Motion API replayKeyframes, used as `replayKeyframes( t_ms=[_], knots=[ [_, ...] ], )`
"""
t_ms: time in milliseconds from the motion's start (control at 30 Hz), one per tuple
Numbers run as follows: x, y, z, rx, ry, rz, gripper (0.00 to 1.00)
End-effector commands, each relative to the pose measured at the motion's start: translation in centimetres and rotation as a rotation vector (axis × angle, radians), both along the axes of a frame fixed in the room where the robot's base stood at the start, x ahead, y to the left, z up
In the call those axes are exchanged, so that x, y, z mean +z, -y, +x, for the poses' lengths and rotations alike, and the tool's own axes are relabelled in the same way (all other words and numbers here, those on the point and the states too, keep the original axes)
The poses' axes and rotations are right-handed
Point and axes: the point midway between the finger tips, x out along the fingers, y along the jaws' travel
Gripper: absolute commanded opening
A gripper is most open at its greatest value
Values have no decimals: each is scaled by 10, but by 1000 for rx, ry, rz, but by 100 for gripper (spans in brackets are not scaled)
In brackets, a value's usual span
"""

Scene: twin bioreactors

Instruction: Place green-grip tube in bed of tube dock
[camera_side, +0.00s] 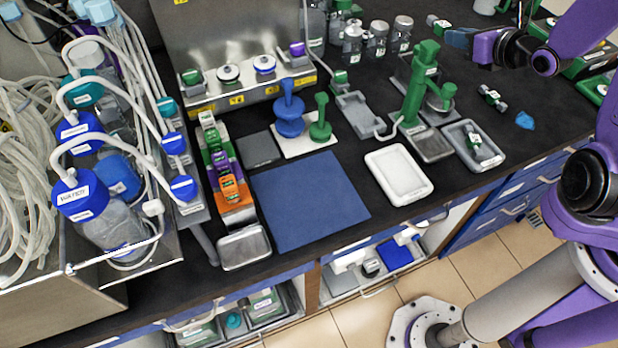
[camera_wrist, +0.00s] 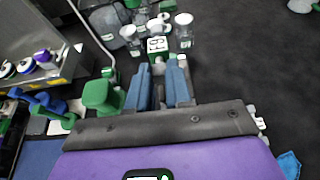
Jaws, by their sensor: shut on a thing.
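My gripper (camera_side: 448,33) is at the upper right in the side view, above the back of the bench. Its blue fingers (camera_wrist: 160,85) are shut on a small piece with a green grip and white label (camera_wrist: 157,46), apparently the green-grip tube; it also shows in the side view (camera_side: 436,21). The tube's body is mostly hidden. The tube dock is not clearly marked; a grey tray with a bed (camera_side: 360,116) lies left of a tall green stand (camera_side: 413,95), and I cannot tell if it is the dock. My gripper is apart from both.
Several clear jars (camera_side: 377,38) stand at the back. Another green-and-white piece (camera_side: 491,97) lies on the bench, and one sits in a grey tray (camera_side: 457,128). A white tray (camera_side: 399,174) and blue mat (camera_side: 308,202) lie in front. A blue scrap (camera_side: 525,121) lies right.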

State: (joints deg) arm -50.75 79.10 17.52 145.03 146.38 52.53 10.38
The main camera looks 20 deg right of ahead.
Motion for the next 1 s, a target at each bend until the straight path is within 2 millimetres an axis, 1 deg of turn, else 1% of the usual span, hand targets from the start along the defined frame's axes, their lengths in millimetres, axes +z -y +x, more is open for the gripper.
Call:
replayKeyframes(
  t_ms=[33, 100, 367, 467, 567, 667, 767, 800, 867, 900, 967, 1000],
  knots=[
    [11, 1, 0, 0, 7, -4, 0],
    [23, 0, 0, 1, 7, -4, 0],
    [63, 1, 0, -1, 7, -5, 0],
    [62, -17, 0, 81, 0, -2, 0],
    [65, -38, -1, 172, 0, -2, 0],
    [67, -63, -5, 289, 0, -1, 0],
    [69, -94, -13, 434, 0, 1, 0],
    [69, -109, -19, 502, 0, 0, 0],
    [70, -130, -29, 609, -1, 1, 0],
    [69, -146, -38, 686, -1, 1, 0],
    [69, -168, -54, 808, -2, 3, 0],
    [68, -182, -66, 891, -3, 4, 0]
  ],
)
